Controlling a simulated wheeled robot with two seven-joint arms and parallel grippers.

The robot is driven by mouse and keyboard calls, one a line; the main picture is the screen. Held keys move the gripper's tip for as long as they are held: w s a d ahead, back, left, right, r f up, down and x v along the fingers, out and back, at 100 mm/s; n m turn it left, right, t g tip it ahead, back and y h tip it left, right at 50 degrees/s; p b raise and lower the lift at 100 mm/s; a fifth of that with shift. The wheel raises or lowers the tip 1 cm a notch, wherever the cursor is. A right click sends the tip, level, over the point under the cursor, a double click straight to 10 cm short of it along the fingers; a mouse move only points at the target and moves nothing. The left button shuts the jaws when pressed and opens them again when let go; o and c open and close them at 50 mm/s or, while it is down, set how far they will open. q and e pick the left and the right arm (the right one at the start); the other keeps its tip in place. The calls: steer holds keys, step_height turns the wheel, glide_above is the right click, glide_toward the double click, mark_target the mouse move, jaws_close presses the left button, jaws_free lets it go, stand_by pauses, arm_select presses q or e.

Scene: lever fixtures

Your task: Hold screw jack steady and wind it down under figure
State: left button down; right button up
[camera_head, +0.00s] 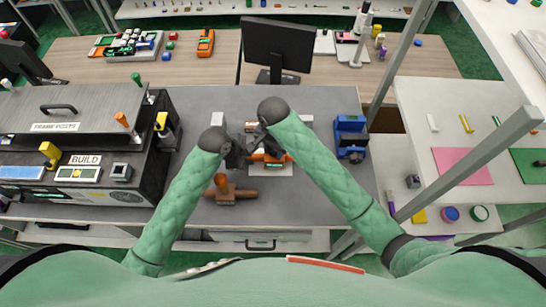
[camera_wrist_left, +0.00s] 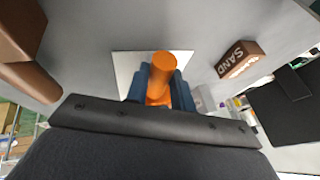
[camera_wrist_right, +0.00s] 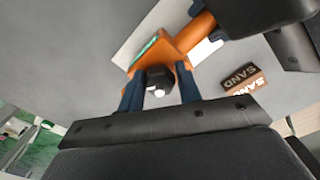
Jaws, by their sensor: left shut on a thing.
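The screw jack (camera_head: 272,157) is orange and stands on a white plate (camera_head: 270,171) at mid-table, partly hidden by my grippers. In the left wrist view its round orange handle (camera_wrist_left: 170,68) lies between the blue fingers of my left gripper (camera_wrist_left: 160,85), which is shut on it. In the right wrist view the jack's orange body (camera_wrist_right: 178,50) carries a green patch, and a black knob with a pale tip (camera_wrist_right: 157,82) sits in front. My right gripper (camera_wrist_right: 160,92) is open, its fingers either side of the knob with gaps. I cannot make out a figure.
A brown block marked SAND (camera_wrist_left: 240,60) lies beside the plate. A brown wooden piece with a round knob (camera_head: 230,191) stands in front of the jack. A blue device (camera_head: 350,138) stands to the right, a black BUILD machine (camera_head: 85,160) to the left. A monitor (camera_head: 277,45) stands behind.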

arm_select(q)
steer(key=shift+w+f, duration=0.15)
steer(key=shift+f, duration=0.05)
arm_select(e)
steer(key=shift+w+d+r, duration=0.15)
steer(key=shift+r, duration=2.05)
steer(key=shift+r, duration=0.15)
